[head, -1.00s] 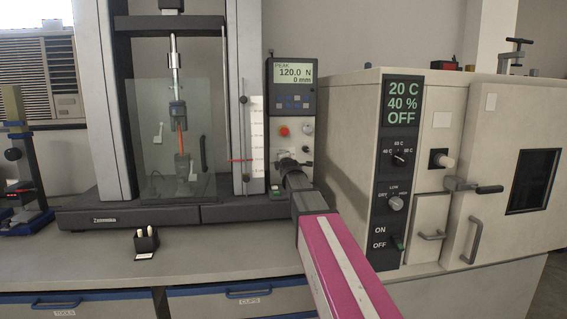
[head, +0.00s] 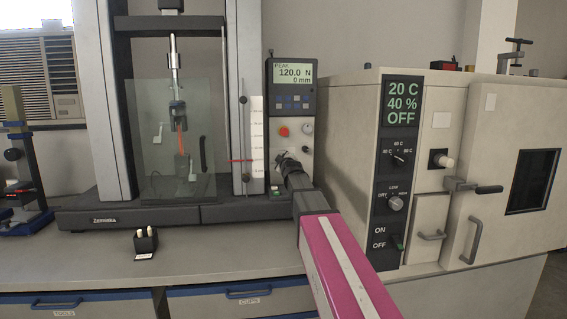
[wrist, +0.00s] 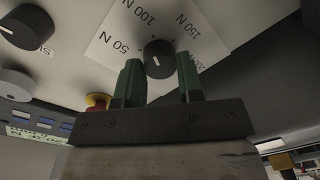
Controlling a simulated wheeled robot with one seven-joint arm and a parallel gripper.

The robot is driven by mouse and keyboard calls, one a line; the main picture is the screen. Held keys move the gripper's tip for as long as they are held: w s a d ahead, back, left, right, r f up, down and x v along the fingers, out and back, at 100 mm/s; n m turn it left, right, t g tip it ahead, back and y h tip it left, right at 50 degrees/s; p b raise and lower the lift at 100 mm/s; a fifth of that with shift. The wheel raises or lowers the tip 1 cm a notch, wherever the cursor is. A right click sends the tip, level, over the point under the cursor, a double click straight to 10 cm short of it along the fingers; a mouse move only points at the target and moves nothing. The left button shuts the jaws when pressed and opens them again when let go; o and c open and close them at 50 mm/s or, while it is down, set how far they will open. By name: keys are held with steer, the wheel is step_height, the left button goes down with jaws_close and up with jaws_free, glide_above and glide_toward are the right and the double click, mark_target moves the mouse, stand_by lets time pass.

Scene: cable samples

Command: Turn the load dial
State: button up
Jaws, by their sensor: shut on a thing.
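The load dial (wrist: 158,58) is a round dark knob on a white plate marked 50 N, 100 N, 150 N and a partly covered label at the right. My gripper (wrist: 160,72) has its two green fingers on either side of the knob, shut on it. A small pale mark shows on the knob, but I cannot tell which value it points to. In the head view my gripper (head: 287,160) is at the lower part of the tester's control panel (head: 292,108) and hides the dial.
The panel display (head: 293,74) reads PEAK 120.0 N, 0 mm. A red stop button (head: 283,131) sits above my gripper. The climate chamber (head: 347,130) stands close on the right. A small black holder (head: 146,241) is on the bench at left.

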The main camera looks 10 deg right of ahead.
steer(key=shift+m, duration=0.3)
stand_by(0.4)
steer(key=o, duration=0.9)
steer(key=shift+o, duration=0.2)
steer(key=s, duration=1)
steer(key=shift+s+d+r, duration=0.2)
steer(key=shift+s, duration=0.2)
